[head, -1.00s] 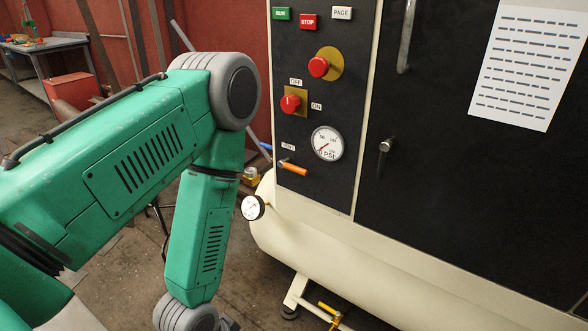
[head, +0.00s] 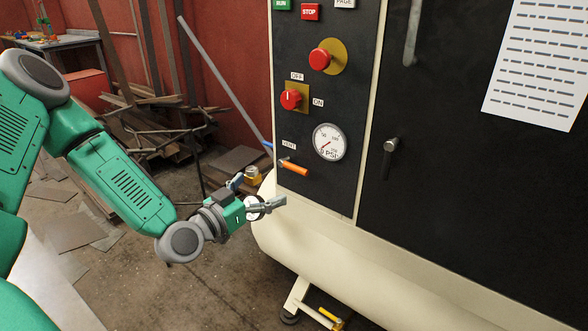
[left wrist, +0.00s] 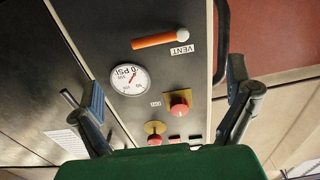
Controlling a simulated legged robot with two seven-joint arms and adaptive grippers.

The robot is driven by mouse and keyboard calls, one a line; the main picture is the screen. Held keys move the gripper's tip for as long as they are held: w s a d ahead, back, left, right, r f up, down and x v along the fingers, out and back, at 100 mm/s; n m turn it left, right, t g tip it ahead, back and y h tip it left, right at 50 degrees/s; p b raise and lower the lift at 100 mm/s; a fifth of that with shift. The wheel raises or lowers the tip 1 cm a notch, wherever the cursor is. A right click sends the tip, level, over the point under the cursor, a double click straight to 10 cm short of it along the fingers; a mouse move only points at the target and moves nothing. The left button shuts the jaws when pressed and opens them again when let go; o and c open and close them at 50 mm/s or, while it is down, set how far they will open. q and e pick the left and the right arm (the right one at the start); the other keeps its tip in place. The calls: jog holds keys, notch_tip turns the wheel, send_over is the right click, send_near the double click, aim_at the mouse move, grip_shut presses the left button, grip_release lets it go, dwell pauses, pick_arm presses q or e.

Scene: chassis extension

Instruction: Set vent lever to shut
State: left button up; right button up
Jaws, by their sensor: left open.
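The vent lever is an orange handle (head: 294,168) on the black control panel, below a small VENT label (head: 289,145). It points right and slightly down from its pivot. In the left wrist view, which shows the panel upside down, the orange handle (left wrist: 153,40) runs left from a pale round pivot (left wrist: 183,35). My left gripper (head: 258,193) is open and empty, just below and left of the lever, apart from it. Its two fingers also show in the left wrist view (left wrist: 168,105), spread wide. My right gripper is in neither view.
A pressure gauge (head: 329,141) sits right of the lever, with a red selector knob (head: 290,99) and a red button (head: 319,59) above. The cream tank (head: 330,255) bulges out below the panel. Scrap wood (head: 150,120) lies behind at left; open floor is in front.

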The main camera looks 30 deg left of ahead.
aim_at(291, 169)
pick_arm(q)
jog(key=w, duration=0.4)
jog(key=w+b, duration=0.1)
jog(key=w, duration=0.3)
jog(key=w+d+b, duration=0.1)
jog(key=w, duration=0.2)
jog(key=shift+w+f, duration=0.1)
jog(key=shift+w, duration=0.3)
jog(key=c, duration=1.7)
